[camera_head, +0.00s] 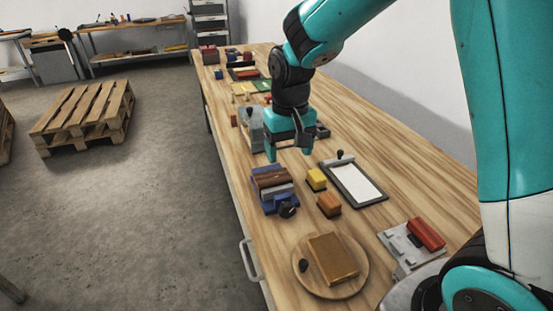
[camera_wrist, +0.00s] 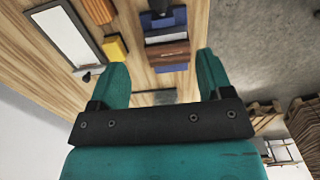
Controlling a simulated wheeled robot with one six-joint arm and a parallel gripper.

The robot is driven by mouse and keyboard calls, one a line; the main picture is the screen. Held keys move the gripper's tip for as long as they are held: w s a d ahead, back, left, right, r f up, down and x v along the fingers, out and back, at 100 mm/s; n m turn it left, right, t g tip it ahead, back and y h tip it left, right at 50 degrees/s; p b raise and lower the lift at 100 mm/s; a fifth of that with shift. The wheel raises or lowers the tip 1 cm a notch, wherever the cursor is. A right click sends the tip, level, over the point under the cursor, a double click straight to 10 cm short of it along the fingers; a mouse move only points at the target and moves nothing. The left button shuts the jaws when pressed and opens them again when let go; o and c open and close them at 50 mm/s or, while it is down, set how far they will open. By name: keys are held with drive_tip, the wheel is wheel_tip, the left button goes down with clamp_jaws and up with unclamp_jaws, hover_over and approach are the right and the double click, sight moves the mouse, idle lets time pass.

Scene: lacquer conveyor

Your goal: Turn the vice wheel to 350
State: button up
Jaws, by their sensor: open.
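The vice (camera_head: 270,187) is blue and grey with brown wooden blocks in it and stands near the left edge of the workbench. Its dark wheel (camera_head: 288,210) faces the near side; no numbers on it can be read. My gripper (camera_head: 288,152) is open and empty, pointing down above the bench just beyond the vice, apart from the wheel. In the wrist view my gripper (camera_wrist: 163,72) shows both fingers spread, with the vice (camera_wrist: 167,47) ahead between them. The wheel is at the top edge there and hard to make out.
Yellow (camera_head: 316,179) and orange (camera_head: 329,204) blocks stand right of the vice, near a clipboard (camera_head: 357,183). A round board (camera_head: 308,279) bears a brown block. A red block lies on a grey plate (camera_head: 400,245). Smaller items stand farther back.

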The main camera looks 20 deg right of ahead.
sight(288, 204)
drive_tip(key=shift+r, duration=0.1)
idle(0.3)
drive_tip(key=r+p, duration=0.1)
drive_tip(key=p, duration=0.7)
drive_tip(key=shift+s, duration=0.15)
wheel_tip(288, 204, down, 19)
drive_tip(key=p, duration=0.5)
drive_tip(key=shift+s+r, duration=0.1)
drive_tip(key=shift+r, duration=0.1)
drive_tip(key=c, duration=0.9)
